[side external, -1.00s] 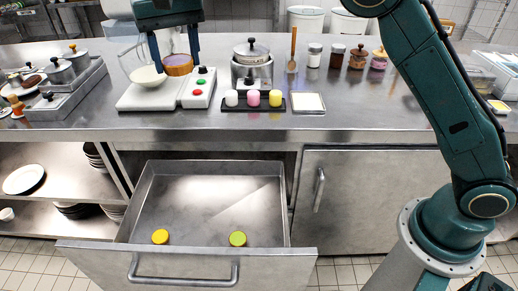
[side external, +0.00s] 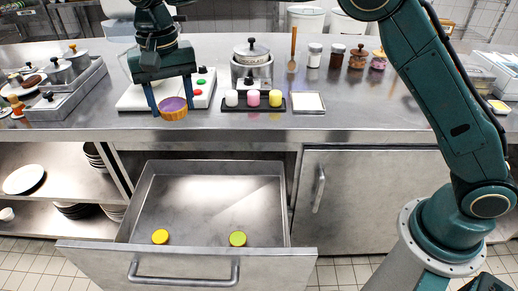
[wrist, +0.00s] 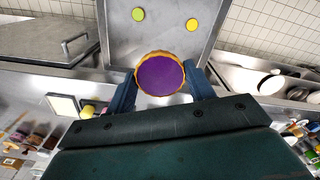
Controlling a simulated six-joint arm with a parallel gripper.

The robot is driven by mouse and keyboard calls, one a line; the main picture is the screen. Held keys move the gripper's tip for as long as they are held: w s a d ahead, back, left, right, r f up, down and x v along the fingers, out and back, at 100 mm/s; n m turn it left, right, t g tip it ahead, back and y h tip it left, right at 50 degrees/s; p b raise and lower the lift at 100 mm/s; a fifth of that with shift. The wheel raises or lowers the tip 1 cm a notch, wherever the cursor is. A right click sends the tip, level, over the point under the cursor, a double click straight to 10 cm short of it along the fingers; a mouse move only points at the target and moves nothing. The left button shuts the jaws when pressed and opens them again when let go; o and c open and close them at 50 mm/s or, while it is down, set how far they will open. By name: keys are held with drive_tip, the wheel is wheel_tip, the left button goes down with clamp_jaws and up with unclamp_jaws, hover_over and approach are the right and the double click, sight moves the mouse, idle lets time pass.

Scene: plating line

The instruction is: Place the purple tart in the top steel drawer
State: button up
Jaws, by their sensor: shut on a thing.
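The purple tart (side external: 173,107) has a purple top and a golden-brown crust. My gripper (side external: 173,110) is shut on it near the counter's front edge, behind and above the open drawer. In the wrist view the tart (wrist: 160,78) sits between the two blue fingers of my gripper (wrist: 160,85), with the drawer partly behind it. The top steel drawer (side external: 220,190) is pulled out below the counter. Near its front lie a yellow round piece (side external: 160,237) and a yellow-green round piece (side external: 238,239). The rest of the drawer floor is bare.
The steel counter (side external: 350,122) edge lies between the tart and the drawer. On the counter are a white board with coloured buttons (side external: 203,88), a dark tray of small cakes (side external: 253,107), a lidded pot (side external: 252,65) and several jars. A closed cabinet (side external: 380,195) is right of the drawer.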

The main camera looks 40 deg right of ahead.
hover_over(208, 241)
wheel_tip(208, 241, down, 31)
drive_tip(key=shift+f, duration=0.15)
wheel_tip(208, 241, down, 16)
idle(0.5)
drive_tip(key=shift+f, duration=0.1)
drive_tip(key=shift+f, duration=1.75)
drive_tip(key=shift+f, duration=0.2)
drive_tip(key=o, duration=0.7)
drive_tip(key=shift+r, duration=0.2)
